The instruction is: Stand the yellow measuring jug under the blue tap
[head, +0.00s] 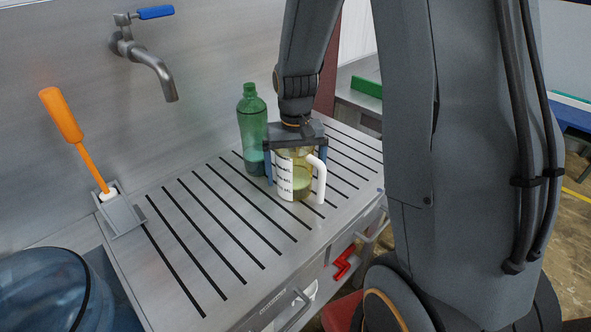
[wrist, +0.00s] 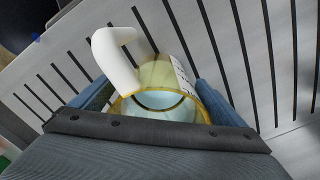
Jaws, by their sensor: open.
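The yellow measuring jug (head: 294,181) stands upright on the slotted metal counter, with its white handle (head: 318,178) to the right. My gripper (head: 296,165) is open and comes down over the jug, one finger on each side of it. In the wrist view the jug (wrist: 160,82) shows its yellow rim and white handle between the two blue fingers of my gripper (wrist: 160,98). Whether the fingers touch the jug is hard to tell. The blue tap (head: 150,55), with a blue lever and a steel spout, is on the back wall at the upper left, apart from the jug.
A green bottle (head: 252,125) stands close behind and left of the jug. An orange-handled brush (head: 75,140) stands in a metal holder at the left. A blue clear container (head: 45,290) is at the lower left. The slotted counter (head: 190,235) below the tap is clear.

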